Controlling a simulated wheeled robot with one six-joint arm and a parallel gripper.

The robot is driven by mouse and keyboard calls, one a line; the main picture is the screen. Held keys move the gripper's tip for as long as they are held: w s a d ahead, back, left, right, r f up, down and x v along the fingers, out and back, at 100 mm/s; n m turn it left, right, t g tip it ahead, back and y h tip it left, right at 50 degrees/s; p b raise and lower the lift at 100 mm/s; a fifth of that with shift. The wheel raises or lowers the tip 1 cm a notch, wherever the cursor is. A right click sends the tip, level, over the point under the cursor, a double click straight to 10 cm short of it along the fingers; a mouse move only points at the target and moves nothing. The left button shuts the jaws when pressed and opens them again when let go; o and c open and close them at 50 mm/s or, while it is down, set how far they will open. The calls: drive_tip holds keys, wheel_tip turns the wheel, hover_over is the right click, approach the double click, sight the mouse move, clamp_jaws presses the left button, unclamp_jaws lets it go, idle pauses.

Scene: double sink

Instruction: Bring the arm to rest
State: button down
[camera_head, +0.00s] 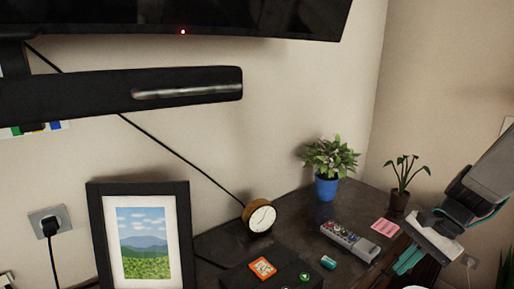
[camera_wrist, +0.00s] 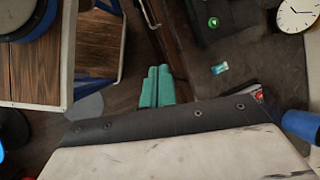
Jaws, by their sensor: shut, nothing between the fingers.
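My gripper (camera_head: 407,262) has teal fingers and shows at the lower right of the head view, in front of the dark cabinet's right end. Its two fingers are shut together with nothing between them. In the wrist view the closed fingers (camera_wrist: 156,87) point away from the camera, beside the cabinet edge. My grey arm comes in from the right edge of the head view.
The dark cabinet top (camera_head: 295,228) bears a remote (camera_head: 349,241), a pink card (camera_head: 385,227), a small teal item (camera_head: 328,262), a clock (camera_head: 259,216), a blue-potted plant (camera_head: 327,187), another plant (camera_head: 399,200) and a framed picture (camera_head: 145,245). A screen hangs above.

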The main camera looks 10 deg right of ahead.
drive_tip(key=s+a+r+n+h, duration=0.6)
drive_tip(key=s+a+r+n, duration=0.5)
drive_tip(key=a+n, duration=0.1)
drive_tip(key=shift+r+n+t, duration=0.15)
drive_tip(key=shift+n+t, duration=0.15)
drive_tip(key=shift+n, duration=0.4)
